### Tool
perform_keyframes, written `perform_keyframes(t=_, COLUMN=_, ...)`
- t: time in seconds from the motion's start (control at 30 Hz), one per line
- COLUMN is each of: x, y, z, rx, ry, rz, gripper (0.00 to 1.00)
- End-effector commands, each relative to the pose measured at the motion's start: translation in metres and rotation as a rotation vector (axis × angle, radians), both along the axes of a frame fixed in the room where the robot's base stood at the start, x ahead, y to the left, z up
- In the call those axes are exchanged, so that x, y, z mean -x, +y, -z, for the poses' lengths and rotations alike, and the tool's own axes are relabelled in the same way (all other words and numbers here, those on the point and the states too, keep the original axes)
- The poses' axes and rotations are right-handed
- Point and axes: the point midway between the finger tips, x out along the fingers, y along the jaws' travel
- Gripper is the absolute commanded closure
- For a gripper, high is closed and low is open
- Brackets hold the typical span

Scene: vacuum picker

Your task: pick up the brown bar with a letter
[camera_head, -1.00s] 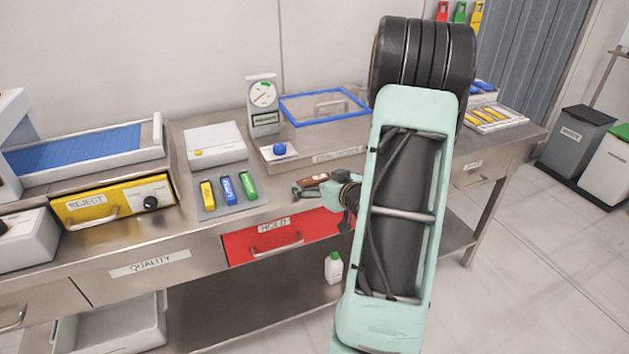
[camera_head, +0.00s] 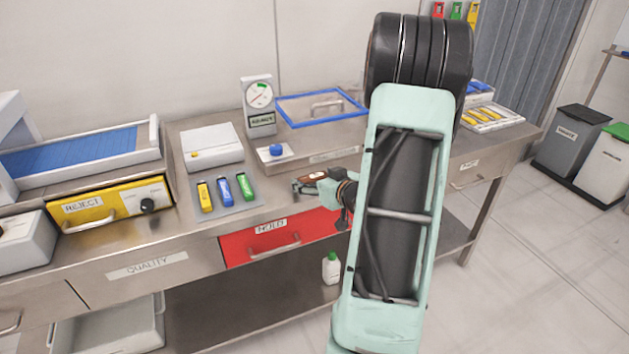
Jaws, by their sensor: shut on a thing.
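The brown bar (camera_head: 314,176) shows a small pale mark on top, too small to read as a letter. It sits in my gripper (camera_head: 303,186), which is shut on it. Bar and gripper are over the front edge area of the steel bench (camera_head: 200,224), just above the red HOLD drawer (camera_head: 277,240). The gripper hides part of the bar, and I cannot tell how far it is off the bench top.
Yellow, blue and green bars (camera_head: 226,190) lie on a grey mat to the left. Behind stand a dial gauge (camera_head: 258,103) and a blue-framed clear lid (camera_head: 322,106). A yellow REJECT drawer (camera_head: 110,204) is at left. My arm hides the bench's right middle.

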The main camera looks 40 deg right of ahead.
Motion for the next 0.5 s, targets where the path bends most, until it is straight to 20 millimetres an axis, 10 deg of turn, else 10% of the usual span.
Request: perform_keyframes(t=0.5, x=0.057, y=0.017, z=-0.091, rx=0.005, ry=0.000, rz=0.003, gripper=0.48)
